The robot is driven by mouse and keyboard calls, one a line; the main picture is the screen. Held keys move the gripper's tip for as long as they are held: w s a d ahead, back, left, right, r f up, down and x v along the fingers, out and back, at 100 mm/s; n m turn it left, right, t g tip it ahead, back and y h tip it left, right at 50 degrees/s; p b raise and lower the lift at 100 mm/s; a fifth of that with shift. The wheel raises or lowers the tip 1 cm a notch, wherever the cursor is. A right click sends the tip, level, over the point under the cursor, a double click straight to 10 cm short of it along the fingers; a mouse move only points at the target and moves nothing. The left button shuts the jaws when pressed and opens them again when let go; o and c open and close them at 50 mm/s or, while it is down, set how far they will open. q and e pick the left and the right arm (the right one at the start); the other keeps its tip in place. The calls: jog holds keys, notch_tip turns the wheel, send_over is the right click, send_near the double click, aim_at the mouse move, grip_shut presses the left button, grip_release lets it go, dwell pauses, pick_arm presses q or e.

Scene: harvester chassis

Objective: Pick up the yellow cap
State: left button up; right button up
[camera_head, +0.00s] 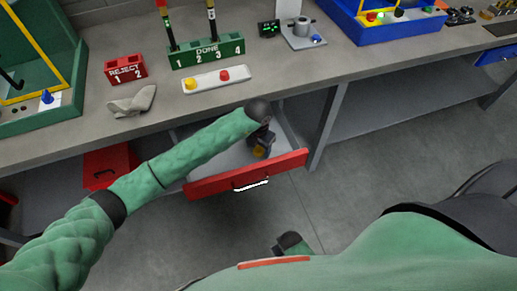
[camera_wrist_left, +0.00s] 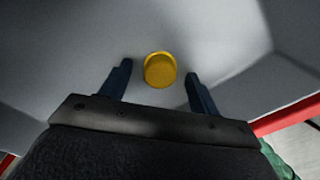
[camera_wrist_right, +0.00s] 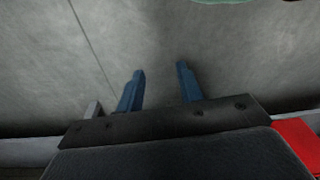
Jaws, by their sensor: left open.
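The yellow cap (camera_wrist_left: 160,70) is a small round disc lying on the grey floor of an open drawer. In the head view the yellow cap (camera_head: 259,152) shows just below my left gripper (camera_head: 262,148), inside the red-fronted drawer (camera_head: 215,186). In the left wrist view my left gripper (camera_wrist_left: 160,80) is open, with one blue finger on each side of the cap and gaps between. The cap lies slightly beyond the fingertips. My right gripper (camera_wrist_right: 161,70) is open and empty over the bare floor.
The workbench (camera_head: 190,105) above the drawer holds a white tray (camera_head: 205,84) with a yellow and a red piece, a green DONE rack (camera_head: 206,55) and a red REJECT block (camera_head: 125,69). The drawer walls surround my left gripper. Open floor lies to the right.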

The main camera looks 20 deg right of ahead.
pick_arm(q)
jog(key=c, duration=1)
jog(key=shift+r, duration=0.15)
